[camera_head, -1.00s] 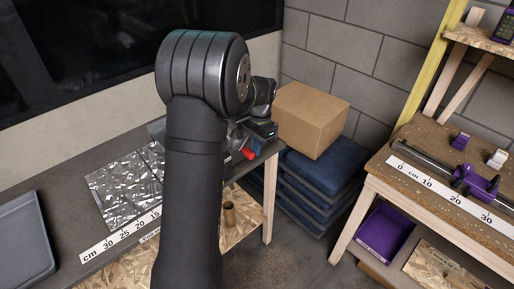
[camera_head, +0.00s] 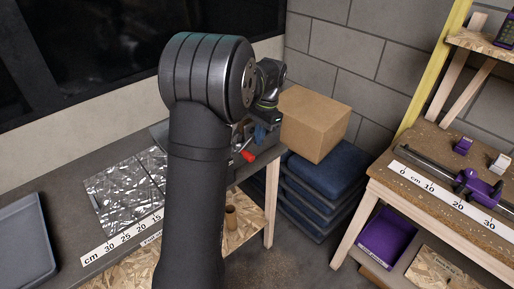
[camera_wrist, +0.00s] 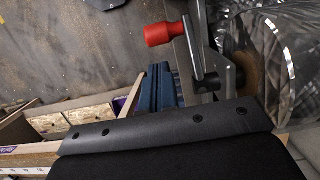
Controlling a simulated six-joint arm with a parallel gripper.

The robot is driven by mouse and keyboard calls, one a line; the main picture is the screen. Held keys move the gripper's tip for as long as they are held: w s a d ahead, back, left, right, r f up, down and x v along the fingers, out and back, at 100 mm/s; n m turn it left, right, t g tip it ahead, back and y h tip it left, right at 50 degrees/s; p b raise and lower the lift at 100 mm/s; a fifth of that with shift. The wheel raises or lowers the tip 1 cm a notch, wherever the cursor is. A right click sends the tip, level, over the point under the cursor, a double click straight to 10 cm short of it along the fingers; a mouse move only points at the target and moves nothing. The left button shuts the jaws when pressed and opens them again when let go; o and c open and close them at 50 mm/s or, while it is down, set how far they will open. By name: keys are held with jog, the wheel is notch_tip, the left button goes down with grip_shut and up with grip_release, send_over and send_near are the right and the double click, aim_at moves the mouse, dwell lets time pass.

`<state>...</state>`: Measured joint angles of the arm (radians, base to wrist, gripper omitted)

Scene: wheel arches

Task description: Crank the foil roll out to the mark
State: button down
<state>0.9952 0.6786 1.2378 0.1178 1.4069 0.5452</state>
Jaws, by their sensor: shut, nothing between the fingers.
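The foil sheet (camera_head: 120,186) lies flat on the left bench, its far-left end near the 30 on the cm scale (camera_head: 122,236). The foil roll (camera_wrist: 262,50) shows at the right of the wrist view; in the head view my arm hides it. The crank arm (camera_wrist: 199,50) with its red handle (camera_wrist: 158,34) is beside the roll; the handle also shows in the head view (camera_head: 248,156).
A grey tray (camera_head: 22,240) lies at the bench's left end. A cardboard box (camera_head: 315,124) sits on stacked blue mats (camera_head: 318,180) beyond the bench's right end. A second bench (camera_head: 425,165) with a scale and purple clamp stands right. Floor shows between the benches.

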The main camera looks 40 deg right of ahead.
jog(key=v, duration=0.4)
jog(key=s+a+f+m+t+y, duration=0.4)
jog(key=a+f+m+t, duration=0.1)
jog(key=a+f+t, duration=0.25)
jog(key=s+d+f+m+t+h, duration=0.4)
jog(key=s+f+m+t+h, duration=0.3)
jog(key=m, duration=0.3)
jog(key=w+r+h, duration=0.1)
jog(key=w+r, duration=0.1)
jog(key=w, duration=0.6)
jog(key=shift+w+a, duration=0.15)
jog(key=shift+a, duration=0.15)
jog(key=shift+r, duration=0.1)
